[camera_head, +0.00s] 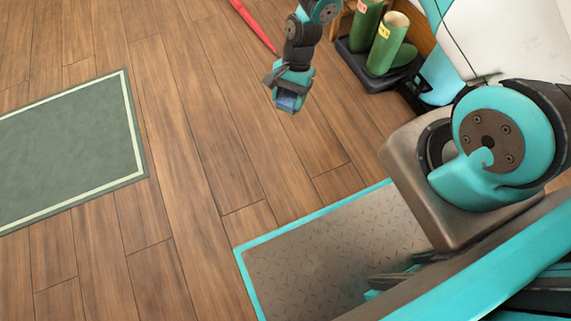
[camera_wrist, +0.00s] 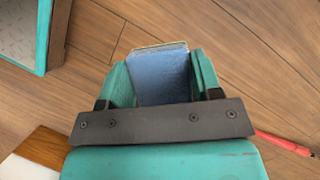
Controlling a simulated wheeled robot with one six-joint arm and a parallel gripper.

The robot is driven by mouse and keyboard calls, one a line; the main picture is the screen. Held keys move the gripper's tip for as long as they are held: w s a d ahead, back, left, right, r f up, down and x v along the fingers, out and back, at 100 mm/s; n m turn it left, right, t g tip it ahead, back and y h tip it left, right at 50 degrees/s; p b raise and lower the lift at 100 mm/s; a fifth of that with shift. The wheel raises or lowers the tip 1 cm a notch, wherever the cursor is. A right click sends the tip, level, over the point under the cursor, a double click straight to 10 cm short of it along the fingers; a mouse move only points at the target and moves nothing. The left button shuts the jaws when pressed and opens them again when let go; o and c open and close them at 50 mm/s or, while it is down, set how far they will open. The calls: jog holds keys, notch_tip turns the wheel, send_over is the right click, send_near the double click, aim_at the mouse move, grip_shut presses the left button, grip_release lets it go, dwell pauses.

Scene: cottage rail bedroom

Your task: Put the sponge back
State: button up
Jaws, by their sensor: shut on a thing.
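The sponge (camera_wrist: 162,76) is a blue block with a pale greenish edge, seen between the fingers in the wrist view. My gripper (camera_wrist: 160,80) is shut on it, with one teal finger on each side. In the head view my gripper (camera_head: 289,98) hangs over the wooden floor at the upper middle, and the blue of the sponge (camera_head: 288,102) shows at its tip. The lower part of the sponge is hidden by the gripper body in the wrist view.
A red rod-like thing (camera_head: 254,25) lies on the floor behind my gripper. A green rug (camera_head: 70,150) lies at left. The floor between is clear.

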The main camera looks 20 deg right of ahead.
notch_tip(320, 180, down, 10)
jog(key=s+a+m+t+b, duration=0.1)
jog(key=a+m+b, duration=0.2)
jog(key=b, duration=0.9)
send_over(280, 161)
jog(key=d, duration=0.1)
jog(key=shift+y, duration=0.3)
jog(key=f, duration=1.5)
jog(key=shift+w+d, duration=0.2)
jog(key=shift+w, duration=0.05)
jog(key=shift+f+b, duration=1.4)
jog(key=shift+f, duration=0.85)
jog(key=shift+f, duration=0.1)
jog(key=o, duration=0.8)
